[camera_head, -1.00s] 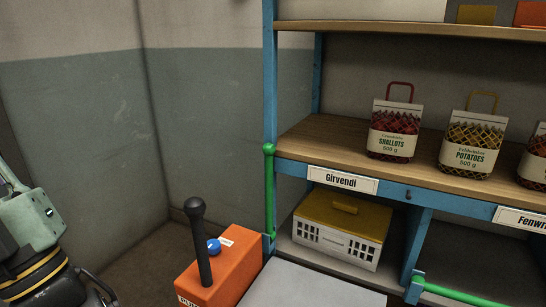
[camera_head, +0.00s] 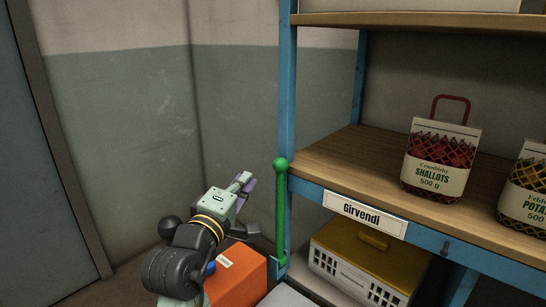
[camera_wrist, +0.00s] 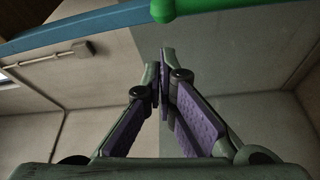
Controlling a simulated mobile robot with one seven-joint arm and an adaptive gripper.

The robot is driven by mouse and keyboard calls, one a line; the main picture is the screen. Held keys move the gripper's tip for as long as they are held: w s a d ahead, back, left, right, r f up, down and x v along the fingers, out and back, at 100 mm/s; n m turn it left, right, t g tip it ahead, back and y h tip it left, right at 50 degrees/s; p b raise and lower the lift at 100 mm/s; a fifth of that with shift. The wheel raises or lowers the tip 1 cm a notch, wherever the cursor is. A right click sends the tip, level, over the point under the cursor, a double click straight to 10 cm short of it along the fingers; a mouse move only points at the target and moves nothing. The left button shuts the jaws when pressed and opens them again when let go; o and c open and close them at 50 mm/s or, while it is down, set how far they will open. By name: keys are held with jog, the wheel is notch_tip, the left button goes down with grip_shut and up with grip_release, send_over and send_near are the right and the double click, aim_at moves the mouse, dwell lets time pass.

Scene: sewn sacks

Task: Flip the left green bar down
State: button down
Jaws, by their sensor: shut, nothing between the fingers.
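The left green bar (camera_head: 281,215) stands upright along the blue front-left post of the shelf, its rounded knob at the top. Its lower end sits in a blue bracket. In the wrist view the knob end of the green bar (camera_wrist: 190,7) crosses the top edge, beyond the fingertips. My gripper (camera_head: 248,182), with purple finger pads, is just left of the upper half of the bar in the head view. In the wrist view my gripper (camera_wrist: 162,55) is shut with its tips together and nothing between them. I see a gap between the tips and the bar.
The blue post (camera_head: 287,100) stands right behind the bar. An orange box (camera_head: 238,276) is below my arm. A yellow-lidded white crate (camera_head: 360,262) is on the lower shelf, under the Girvendi label (camera_head: 365,214). A sack of shallots (camera_head: 440,160) and potatoes (camera_head: 526,190) stand above.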

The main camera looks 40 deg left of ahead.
dwell(0.3)
jog(key=p+x, duration=0.3)
jog(key=x, duration=0.7)
jog(key=shift+d, duration=0.2)
